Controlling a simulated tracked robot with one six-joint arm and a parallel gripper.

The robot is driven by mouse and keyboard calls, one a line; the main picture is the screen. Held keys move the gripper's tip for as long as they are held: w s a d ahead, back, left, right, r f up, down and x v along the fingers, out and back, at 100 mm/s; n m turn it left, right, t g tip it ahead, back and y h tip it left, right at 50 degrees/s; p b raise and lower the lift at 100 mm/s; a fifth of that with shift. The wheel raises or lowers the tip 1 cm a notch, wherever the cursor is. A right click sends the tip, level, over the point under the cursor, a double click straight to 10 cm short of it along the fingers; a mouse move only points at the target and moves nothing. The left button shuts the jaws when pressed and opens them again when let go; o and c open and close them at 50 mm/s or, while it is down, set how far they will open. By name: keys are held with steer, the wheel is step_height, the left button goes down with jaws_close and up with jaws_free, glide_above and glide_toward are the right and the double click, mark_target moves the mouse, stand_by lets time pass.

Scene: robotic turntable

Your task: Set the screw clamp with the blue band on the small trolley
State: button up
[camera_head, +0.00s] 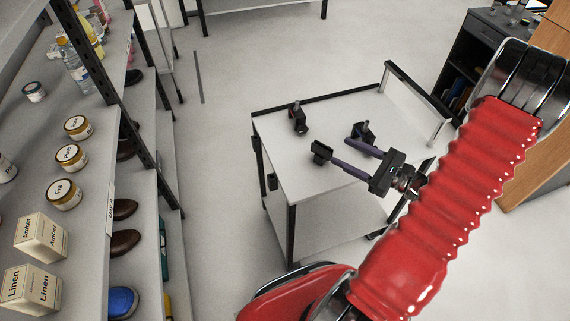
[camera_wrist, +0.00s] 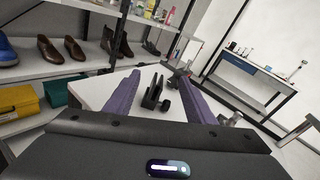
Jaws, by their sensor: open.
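The small trolley (camera_head: 330,105) has a pale top with dark edges and stands in the middle of the head view. It also shows in the wrist view (camera_wrist: 95,92). A small dark screw clamp (camera_head: 298,119) stands upright on its far left part, with a reddish tint. In the wrist view a black clamp (camera_wrist: 153,95) shows between my fingers, apart from them; I make out no blue band. My gripper (camera_head: 338,146) is open and empty above the trolley top. A dark shape (camera_head: 366,131) beside one finger may be a second clamp or the fingertip; I cannot tell.
A shelf rack (camera_head: 92,160) with jars, boxes and shoes stands on the left. The trolley's handle (camera_head: 420,95) rises at its right end. A dark cabinet (camera_head: 480,50) stands behind on the right. The floor (camera_head: 240,65) behind the trolley is clear.

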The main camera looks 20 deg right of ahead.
steer(key=s+a+r+n+g, duration=0.25)
steer(key=a+n+g, duration=0.2)
steer(key=a, duration=0.25)
steer(key=s+a+r+n+g+y, duration=0.1)
steer(key=a+r+n+g, duration=0.25)
steer(key=a+n, duration=0.3)
steer(key=s+a+r+n+g, duration=0.15)
steer(key=a+n+g, duration=0.25)
steer(key=a, duration=0.4)
steer(key=s+a+r+n+t+h, duration=0.2)
steer(key=s+r+n+h, duration=0.3)
steer(key=r+n+h, duration=0.4)
steer(key=shift+s+a+r+n+t, duration=0.25)
steer(key=shift+a+r+n, duration=0.25)
steer(key=shift+r+n, duration=1.2)
steer(key=shift+f, duration=0.2)
